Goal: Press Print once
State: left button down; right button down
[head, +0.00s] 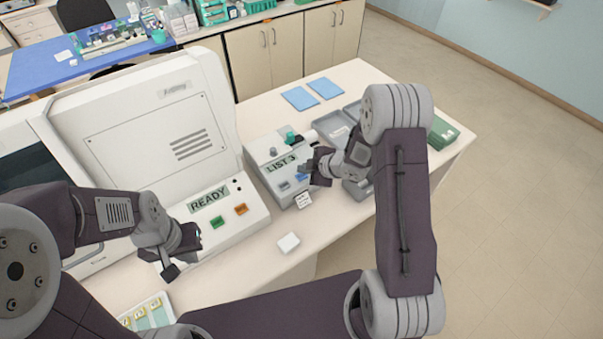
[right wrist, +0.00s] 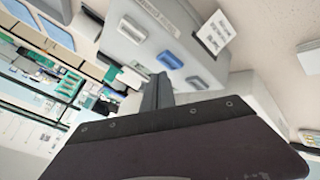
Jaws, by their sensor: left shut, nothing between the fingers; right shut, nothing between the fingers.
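A grey device (head: 262,165) with a display reading "LIST 3" stands on the bench, right of the big white machine. A blue button (head: 301,177) and a grey one (head: 285,186) sit on its front. In the right wrist view the blue button (right wrist: 170,58) and a grey-blue one (right wrist: 197,82) show on the panel; no Print label is readable. My right gripper (head: 313,172) is shut and empty close to the blue button; contact cannot be told. Its fingers (right wrist: 158,92) point at the panel. My left gripper (head: 172,268) is shut and empty in front of the white machine.
The white machine (head: 160,125) shows "READY" above a green button (head: 217,222) and an orange button (head: 241,209). A printed paper slip (head: 304,200) is at the device's front. A small white block (head: 289,243) lies on the bench. Grey trays (head: 333,124) stand behind my right arm.

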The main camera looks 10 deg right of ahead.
aim_at(304, 177)
notch_tip(304, 177, up, 5)
jog(key=p, duration=0.4)
jog(key=shift+r+p, duration=0.1)
jog(key=shift+p, duration=0.25)
dwell(0.6)
